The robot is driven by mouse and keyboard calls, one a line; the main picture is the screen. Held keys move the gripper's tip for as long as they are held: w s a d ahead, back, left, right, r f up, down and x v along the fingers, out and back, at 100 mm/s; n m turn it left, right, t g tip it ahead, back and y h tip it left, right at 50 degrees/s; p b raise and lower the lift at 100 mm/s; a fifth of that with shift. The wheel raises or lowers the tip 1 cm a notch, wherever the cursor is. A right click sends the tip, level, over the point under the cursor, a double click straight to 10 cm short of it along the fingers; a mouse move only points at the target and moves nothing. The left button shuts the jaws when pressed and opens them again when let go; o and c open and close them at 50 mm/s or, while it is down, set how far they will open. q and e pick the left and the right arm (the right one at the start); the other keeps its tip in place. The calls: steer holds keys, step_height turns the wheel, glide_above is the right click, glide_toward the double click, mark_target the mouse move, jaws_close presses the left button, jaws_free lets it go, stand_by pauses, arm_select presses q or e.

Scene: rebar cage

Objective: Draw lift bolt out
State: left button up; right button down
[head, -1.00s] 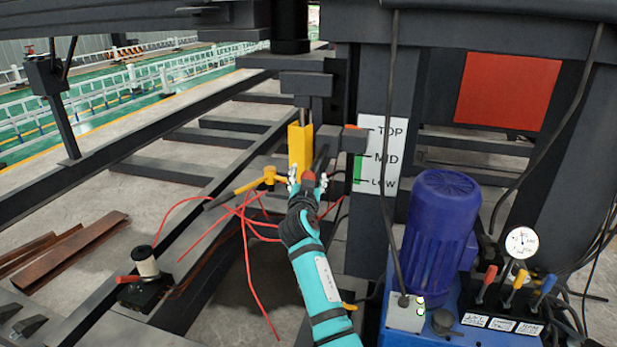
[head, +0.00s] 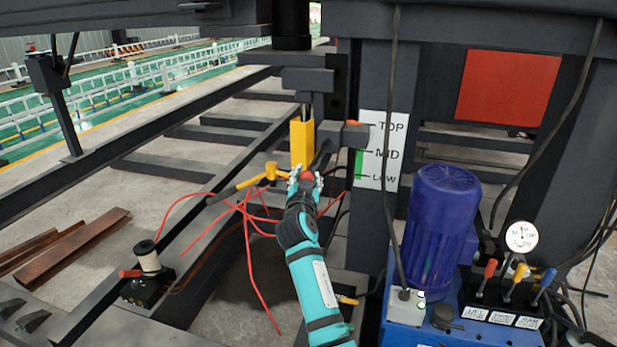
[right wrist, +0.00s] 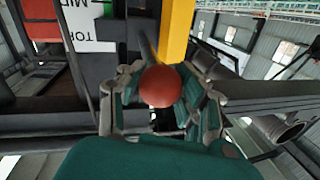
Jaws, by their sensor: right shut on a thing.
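The lift bolt shows as a dark rod (head: 322,157) with a round red knob (right wrist: 160,86) at its near end. The rod runs beside the yellow upright (head: 302,143) at the lift post. My right gripper (head: 306,180) is shut on the red knob. In the right wrist view, its fingers (right wrist: 160,100) lie on both sides of the knob, and the dark rod leads away behind it. Where the rod enters the post is hidden. My left gripper is not in view.
A white TOP/MID/LOW plate (head: 377,150) stands right of the bolt. A yellow-handled tool (head: 250,182) and red cables (head: 247,225) lie to the left. A blue motor (head: 440,230) and a lever panel (head: 500,300) stand at the right. Dark frame beams surround the post.

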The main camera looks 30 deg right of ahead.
steer(key=shift+s+a+f, duration=0.15)
steer(key=shift+s+a, duration=0.35)
steer(key=shift+a, duration=0.25)
steer(key=shift+d, duration=0.1)
steer(key=c, duration=1.2)
jaws_free()
steer(key=o, duration=0.4)
steer(key=shift+s, duration=0.1)
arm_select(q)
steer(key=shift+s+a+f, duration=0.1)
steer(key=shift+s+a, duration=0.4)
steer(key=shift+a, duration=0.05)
arm_select(e)
steer(key=shift+r, duration=0.2)
step_height(320, 180, up, 10)
steer(key=shift+f, duration=0.1)
